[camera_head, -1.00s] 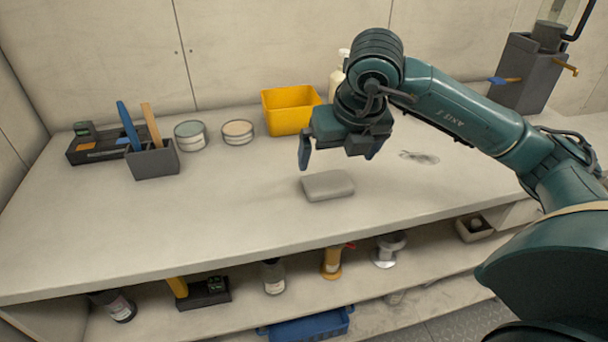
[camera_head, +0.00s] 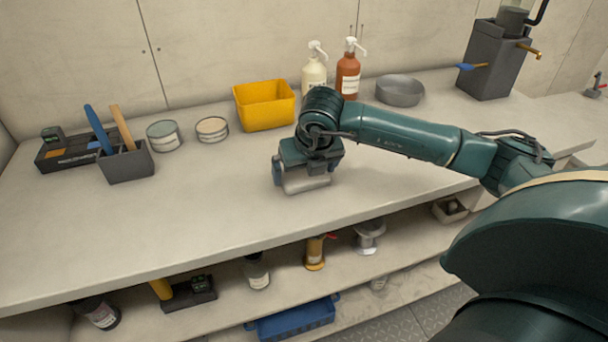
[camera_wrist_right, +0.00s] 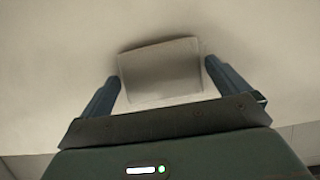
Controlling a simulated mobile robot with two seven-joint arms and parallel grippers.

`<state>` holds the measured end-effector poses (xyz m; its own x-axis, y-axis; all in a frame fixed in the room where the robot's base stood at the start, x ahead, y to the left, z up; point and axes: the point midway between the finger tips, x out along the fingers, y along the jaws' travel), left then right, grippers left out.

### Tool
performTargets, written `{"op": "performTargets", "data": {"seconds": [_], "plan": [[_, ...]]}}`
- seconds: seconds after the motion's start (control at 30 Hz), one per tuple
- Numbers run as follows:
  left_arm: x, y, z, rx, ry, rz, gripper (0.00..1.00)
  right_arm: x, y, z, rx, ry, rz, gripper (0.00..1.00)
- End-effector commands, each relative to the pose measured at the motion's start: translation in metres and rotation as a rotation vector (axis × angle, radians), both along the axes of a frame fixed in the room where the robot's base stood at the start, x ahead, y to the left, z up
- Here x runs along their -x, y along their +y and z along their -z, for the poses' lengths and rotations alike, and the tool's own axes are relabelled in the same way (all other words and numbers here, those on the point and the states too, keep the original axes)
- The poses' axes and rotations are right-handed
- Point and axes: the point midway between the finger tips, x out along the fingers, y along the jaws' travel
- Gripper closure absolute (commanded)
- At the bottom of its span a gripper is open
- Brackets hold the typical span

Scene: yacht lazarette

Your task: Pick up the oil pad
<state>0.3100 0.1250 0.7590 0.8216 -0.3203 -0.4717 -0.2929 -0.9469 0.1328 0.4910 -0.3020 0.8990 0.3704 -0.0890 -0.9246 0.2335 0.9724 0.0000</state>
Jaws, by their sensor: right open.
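The oil pad (camera_head: 305,183) is a light grey block with rounded corners lying on the bench top. In the right wrist view the pad (camera_wrist_right: 160,72) sits between the two blue fingers. My right gripper (camera_head: 303,184) is down over the pad, with a finger on each side. In the right wrist view my right gripper (camera_wrist_right: 162,82) is open around the pad, and small gaps seem to show beside it. The gripper body hides the pad's upper part in the head view. My left gripper is not in view.
A yellow bin (camera_head: 264,105), a white pump bottle (camera_head: 314,72), an orange pump bottle (camera_head: 348,74) and a grey bowl (camera_head: 400,91) stand behind the gripper. Two tins and a tool holder (camera_head: 126,165) are at left. The bench's front left is clear.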

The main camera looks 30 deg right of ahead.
Motion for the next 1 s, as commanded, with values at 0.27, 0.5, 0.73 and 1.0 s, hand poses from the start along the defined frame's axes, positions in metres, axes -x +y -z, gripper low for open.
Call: {"op": "performTargets", "data": {"seconds": [0.27,0.5,0.73,1.0], "plan": [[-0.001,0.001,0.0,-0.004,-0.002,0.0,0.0,-0.002,-0.001,0.005,0.0,-0.002,0.0,0.0],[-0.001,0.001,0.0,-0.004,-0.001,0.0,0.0,-0.002,-0.001,0.004,0.0,-0.002,0.0,0.18],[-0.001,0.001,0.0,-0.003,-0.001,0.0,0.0,-0.002,-0.001,0.004,0.0,-0.002,0.0,0.35],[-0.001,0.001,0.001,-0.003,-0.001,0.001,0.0,-0.002,-0.001,-0.006,-0.001,-0.003,0.001,0.35]]}}
